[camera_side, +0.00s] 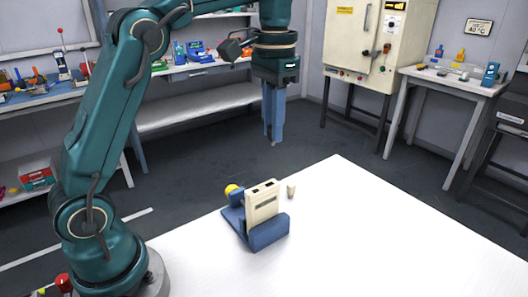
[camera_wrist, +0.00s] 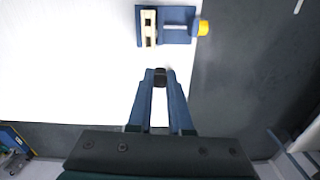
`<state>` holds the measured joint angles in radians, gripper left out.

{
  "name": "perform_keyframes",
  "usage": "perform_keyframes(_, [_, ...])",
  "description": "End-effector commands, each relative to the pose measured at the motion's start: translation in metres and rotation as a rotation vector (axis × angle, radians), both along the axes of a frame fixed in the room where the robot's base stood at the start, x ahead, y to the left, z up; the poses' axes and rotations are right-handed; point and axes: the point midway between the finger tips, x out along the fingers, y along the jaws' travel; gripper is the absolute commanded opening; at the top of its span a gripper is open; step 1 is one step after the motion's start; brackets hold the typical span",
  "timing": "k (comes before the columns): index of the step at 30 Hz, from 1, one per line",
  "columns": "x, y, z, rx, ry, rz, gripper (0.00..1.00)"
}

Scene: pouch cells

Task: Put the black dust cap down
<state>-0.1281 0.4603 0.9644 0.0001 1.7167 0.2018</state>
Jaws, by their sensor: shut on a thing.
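My gripper (camera_side: 273,140) hangs pointing down in the air, beyond the far edge of the white table in the side view. In the wrist view, my gripper (camera_wrist: 160,77) is shut on the black dust cap (camera_wrist: 160,78), a small dark piece held between the fingertips. The cap is too small to make out clearly in the side view. A cream pouch cell (camera_side: 262,203) with two dark openings on top stands upright in a blue holder (camera_side: 268,233) on the table. The cell (camera_wrist: 149,27) and the blue holder (camera_wrist: 177,36) also show in the wrist view, ahead of the fingertips.
A yellow knob (camera_side: 231,189) sits on the holder's side. The table's front and right are clear. Shelves, a cabinet (camera_side: 378,45) and a side table stand farther back.

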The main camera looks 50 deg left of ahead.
Motion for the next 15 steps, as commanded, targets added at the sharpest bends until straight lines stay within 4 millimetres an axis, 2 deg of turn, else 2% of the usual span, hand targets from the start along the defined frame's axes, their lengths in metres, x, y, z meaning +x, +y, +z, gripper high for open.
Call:
perform_keyframes(4, [0.027,0.027,-0.035,-0.001,0.008,0.014,0.00])
perform_keyframes(8, [0.037,0.050,-0.067,-0.001,0.008,0.050,0.00])
perform_keyframes(12, [0.037,0.055,-0.076,0.000,0.002,0.067,0.00])
perform_keyframes(15, [0.040,0.048,-0.084,0.000,0.002,0.068,0.00])
